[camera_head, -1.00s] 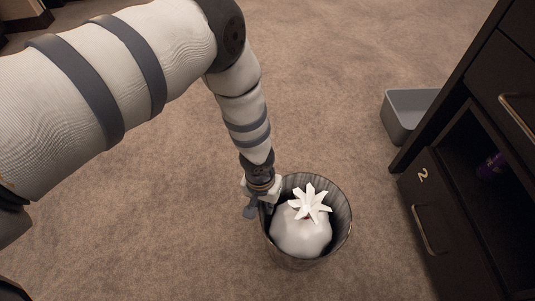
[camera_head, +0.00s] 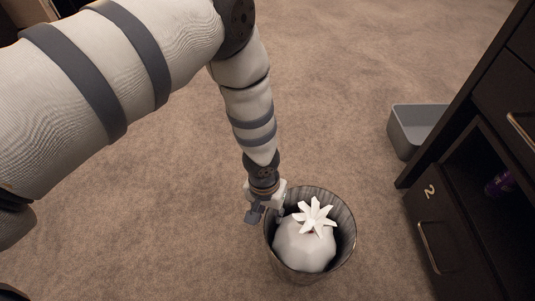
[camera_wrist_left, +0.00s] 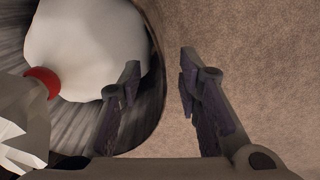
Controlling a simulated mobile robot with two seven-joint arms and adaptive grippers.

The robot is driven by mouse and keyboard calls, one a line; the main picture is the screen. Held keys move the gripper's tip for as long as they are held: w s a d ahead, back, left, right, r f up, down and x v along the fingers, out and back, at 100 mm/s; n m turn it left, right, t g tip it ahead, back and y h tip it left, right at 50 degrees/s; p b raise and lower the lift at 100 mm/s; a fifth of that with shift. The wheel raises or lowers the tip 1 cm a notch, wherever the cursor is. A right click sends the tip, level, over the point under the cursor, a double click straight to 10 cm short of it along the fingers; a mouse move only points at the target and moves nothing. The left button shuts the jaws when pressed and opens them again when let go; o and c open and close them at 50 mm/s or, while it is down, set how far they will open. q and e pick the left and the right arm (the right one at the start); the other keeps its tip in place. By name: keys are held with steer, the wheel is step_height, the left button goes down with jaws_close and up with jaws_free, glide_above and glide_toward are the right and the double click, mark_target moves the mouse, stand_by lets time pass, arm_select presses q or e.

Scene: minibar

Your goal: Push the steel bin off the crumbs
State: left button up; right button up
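The steel bin (camera_head: 346,230), dark and ribbed, stands upright on the carpet, low and right of centre in the head view. A tied white bag (camera_head: 303,250) fills it. My left gripper (camera_head: 266,214) is at the bin's left rim. In the wrist view the left gripper (camera_wrist_left: 160,62) has its fingers apart; one shows over the bin's inside (camera_wrist_left: 75,128), the other over carpet, with the rim between them. I cannot tell whether either finger touches the bin. No crumbs show; the floor under the bin is hidden. My right gripper is not in view.
A dark cabinet (camera_head: 440,205) with a drawer marked 2 and an open shelf stands at the right. A purple item (camera_head: 498,183) lies in the shelf. A grey tub (camera_head: 407,138) sits on the floor beside the cabinet. Carpet left of and beyond the bin is clear.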

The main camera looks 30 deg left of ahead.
arm_select(q)
step_height(320, 180, up, 9)
steer(key=shift+a+f, duration=0.2)
steer(key=shift+a, duration=0.1)
steer(key=shift+s, duration=0.15)
